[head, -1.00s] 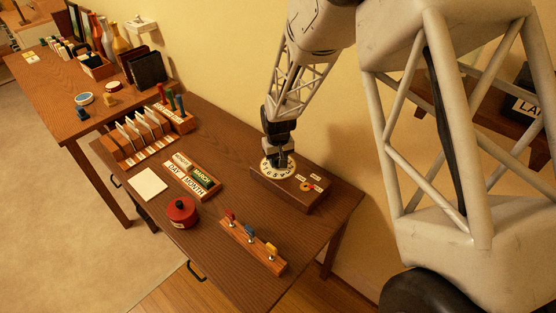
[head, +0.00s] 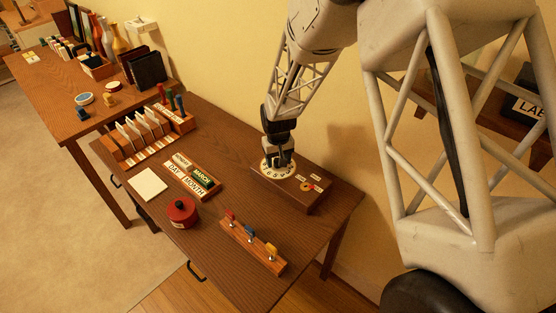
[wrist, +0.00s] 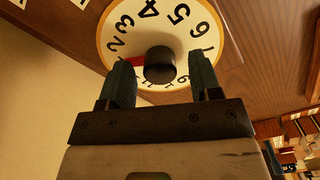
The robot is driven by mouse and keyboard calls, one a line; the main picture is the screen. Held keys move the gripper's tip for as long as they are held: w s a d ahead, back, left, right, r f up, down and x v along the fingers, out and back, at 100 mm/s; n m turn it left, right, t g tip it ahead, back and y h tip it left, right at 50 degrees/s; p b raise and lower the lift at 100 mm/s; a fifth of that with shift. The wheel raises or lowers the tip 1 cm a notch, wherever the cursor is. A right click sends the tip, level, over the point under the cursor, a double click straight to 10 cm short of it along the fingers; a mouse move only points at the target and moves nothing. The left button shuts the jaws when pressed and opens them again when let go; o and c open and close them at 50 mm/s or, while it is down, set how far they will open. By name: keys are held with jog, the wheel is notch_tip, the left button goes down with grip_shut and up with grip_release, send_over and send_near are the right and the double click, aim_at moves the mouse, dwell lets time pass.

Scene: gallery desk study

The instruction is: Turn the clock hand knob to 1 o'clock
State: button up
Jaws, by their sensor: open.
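The clock dial (wrist: 188,42) is a round white face with black numerals and a tan rim. It sits on a wooden box (head: 296,200) at the right end of the desk. A dark round knob (wrist: 160,65) stands at its middle. In the head view my gripper (head: 279,164) is over the dial, hiding the knob.
The box also carries a small orange dial (head: 306,186) with labels. Nearby are the day and month block (head: 190,182), a red round container (head: 181,212) and a wooden strip with coloured knobs (head: 252,246). The wall is close behind the desk.

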notch_tip(320, 180, up, 7)
jog(key=shift+r, duration=0.2)
dwell(0.4)
jog(key=shift+r, duration=0.15)
jog(key=shift+s+d+r, duration=0.1)
jog(key=shift+d+r, duration=0.05)
jog(key=shift+r, duration=0.05)
jog(key=s+d+r+m+t, duration=0.1)
jog(key=s+d+r, duration=0.3)
jog(key=s+r, duration=0.35)
jog(key=s+d+r, duration=0.4)
jog(key=s+r, duration=0.3)
jog(key=r, duration=0.2)
jog(key=s+d+r+m, duration=0.1)
jog(key=s+d+r, duration=0.1)
jog(key=s, duration=0.9)
jog(key=s+d+r+m+t, duration=0.1)
jog(key=s+d+r, duration=0.2)
jog(key=s, duration=0.8)
jog(key=shift+r+t, duration=0.3)
jog(key=shift+r, duration=0.55)
jog(key=shift+d, duration=0.1)
dwell(0.7)
